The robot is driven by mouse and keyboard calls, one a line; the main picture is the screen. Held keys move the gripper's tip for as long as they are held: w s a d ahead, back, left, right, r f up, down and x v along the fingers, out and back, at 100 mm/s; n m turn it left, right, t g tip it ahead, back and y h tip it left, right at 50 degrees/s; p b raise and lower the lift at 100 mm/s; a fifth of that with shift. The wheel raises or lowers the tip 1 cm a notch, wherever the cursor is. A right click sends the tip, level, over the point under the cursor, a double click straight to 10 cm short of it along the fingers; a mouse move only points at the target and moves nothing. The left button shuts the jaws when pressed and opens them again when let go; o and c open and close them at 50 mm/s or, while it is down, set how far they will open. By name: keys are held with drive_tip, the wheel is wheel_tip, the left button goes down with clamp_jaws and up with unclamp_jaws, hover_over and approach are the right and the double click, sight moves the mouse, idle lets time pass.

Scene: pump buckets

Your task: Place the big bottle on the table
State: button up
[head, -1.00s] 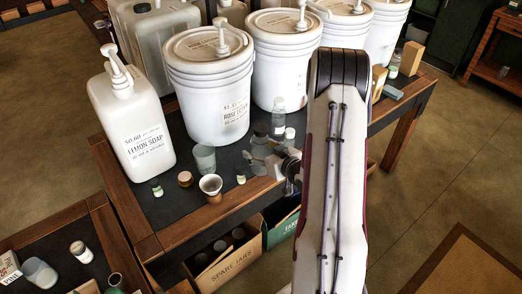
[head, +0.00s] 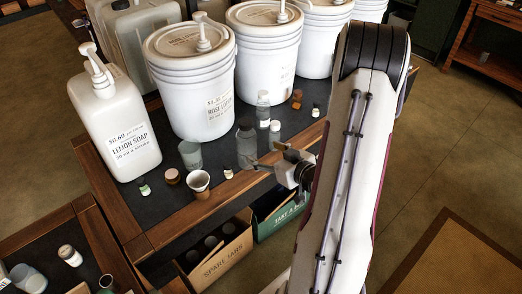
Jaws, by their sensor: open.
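The big bottle is most likely the grey, see-through bottle with a dark cap (head: 246,145), standing upright on the dark top of the table (head: 222,182). A taller, slim clear bottle (head: 263,106) and a small clear bottle with a white label (head: 275,131) stand behind it and to its right. My gripper (head: 264,157) is open at the front edge of the table, just right of the grey bottle. Its fingers point left toward the bottle's lower part. I cannot tell whether a fingertip touches it.
The lemon soap jug (head: 116,125), rose lotion bucket (head: 191,80) and more pump buckets stand behind. A green-grey cup (head: 190,155), a paper cup (head: 198,182) and small jars are left of the grey bottle. The spare jars box (head: 222,258) sits below.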

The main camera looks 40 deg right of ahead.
drive_tip(key=shift+s+r, duration=0.15)
drive_tip(key=shift+s, duration=0.15)
drive_tip(key=shift+w, duration=0.1)
idle(0.4)
drive_tip(key=s+a+r+g+h, duration=0.1)
drive_tip(key=a+r+g, duration=0.2)
drive_tip(key=a+r, duration=0.35)
drive_tip(key=s+a+r+g+h, duration=0.15)
drive_tip(key=a+r, duration=0.25)
drive_tip(key=r, duration=0.6)
drive_tip(key=s+a+r+g+y, duration=0.1)
drive_tip(key=s+a+r+y, duration=0.1)
drive_tip(key=s+a, duration=0.6)
drive_tip(key=s+a+r+g+y, duration=0.1)
drive_tip(key=s+a+r+g, duration=0.1)
drive_tip(key=s+a, duration=0.6)
drive_tip(key=shift+s+a+r+n+y, duration=0.15)
drive_tip(key=shift+a+r+n+y, duration=0.25)
drive_tip(key=shift+a+r, duration=0.2)
